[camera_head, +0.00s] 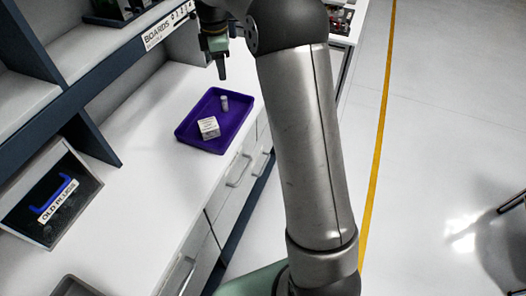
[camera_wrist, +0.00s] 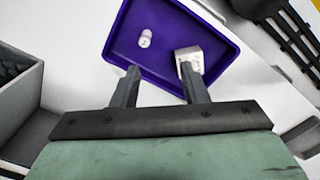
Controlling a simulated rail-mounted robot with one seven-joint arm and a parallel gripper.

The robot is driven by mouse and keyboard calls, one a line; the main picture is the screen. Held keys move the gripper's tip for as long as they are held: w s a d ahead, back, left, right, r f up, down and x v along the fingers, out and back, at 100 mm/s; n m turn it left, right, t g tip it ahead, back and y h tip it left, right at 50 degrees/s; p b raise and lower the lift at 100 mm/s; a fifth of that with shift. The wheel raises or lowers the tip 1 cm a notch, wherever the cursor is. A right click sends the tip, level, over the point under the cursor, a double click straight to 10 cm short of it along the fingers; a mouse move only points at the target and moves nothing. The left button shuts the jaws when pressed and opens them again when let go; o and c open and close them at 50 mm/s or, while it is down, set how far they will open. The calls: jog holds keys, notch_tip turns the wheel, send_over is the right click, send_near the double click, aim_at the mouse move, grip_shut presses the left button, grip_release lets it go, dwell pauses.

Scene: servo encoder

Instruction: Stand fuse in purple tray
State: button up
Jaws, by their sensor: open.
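The purple tray (camera_head: 232,135) lies on the white counter, and it also shows in the wrist view (camera_wrist: 118,62). A small pale cylinder (camera_head: 224,102), which looks like the fuse, is inside the tray and appears upright. The cylinder also shows in the wrist view (camera_wrist: 145,38). My gripper (camera_head: 222,74) is above the tray's far side in the head view. In the wrist view my gripper (camera_wrist: 160,76) has its two fingers spread, with nothing between them. The cylinder is beyond the fingertips and apart from them.
A white block (camera_head: 208,127) sits in the tray beside the cylinder; in the wrist view it (camera_wrist: 192,59) is close to the right fingertip in the picture. A bin labelled "OLD PLUGS" (camera_head: 50,197) stands at left under shelving. The counter in front of the tray is clear.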

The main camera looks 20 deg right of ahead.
jog(key=s+r+m, duration=0.2)
jog(key=s+m, duration=0.5)
jog(key=s, duration=1)
jog(key=s+f+m, duration=0.3)
jog(key=s+m, duration=0.1)
jog(key=s, duration=0.6)
jog(key=s+f+m, duration=0.3)
jog(key=s+m, duration=0.2)
jog(key=s, duration=0.5)
jog(key=shift+f+m+t, duration=0.25)
jog(key=shift+m+t, duration=0.05)
jog(key=shift+t, duration=0.1)
jog(key=shift+w, duration=0.1)
